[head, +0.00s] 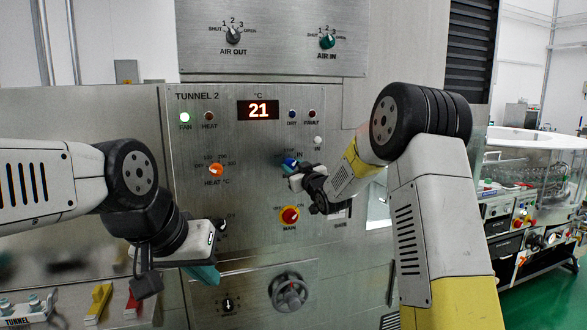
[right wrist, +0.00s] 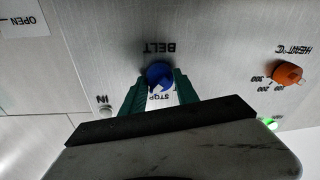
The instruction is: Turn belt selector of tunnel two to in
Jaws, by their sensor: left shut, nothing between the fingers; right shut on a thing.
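The blue belt selector knob (head: 290,163) is on the Tunnel 2 panel (head: 250,190), right of the orange heat knob. My right gripper (head: 288,166) is shut on it. The right wrist view, which shows the panel lettering upside down, has the blue knob (right wrist: 158,73) between the green fingertips (right wrist: 156,88). The BELT label is above it there, STOP shows between the fingers, and IN is to the left. The knob's exact pointing direction is hard to tell. My left gripper (head: 206,272) is shut and empty, low in front of the panel's left part.
The orange heat knob (head: 216,170) and red main switch (head: 290,215) are near the belt selector. The display (head: 258,110) reads 21 and the green fan lamp (head: 185,117) is lit. A round handle (head: 289,292) is below. Another machine (head: 530,190) stands at the right.

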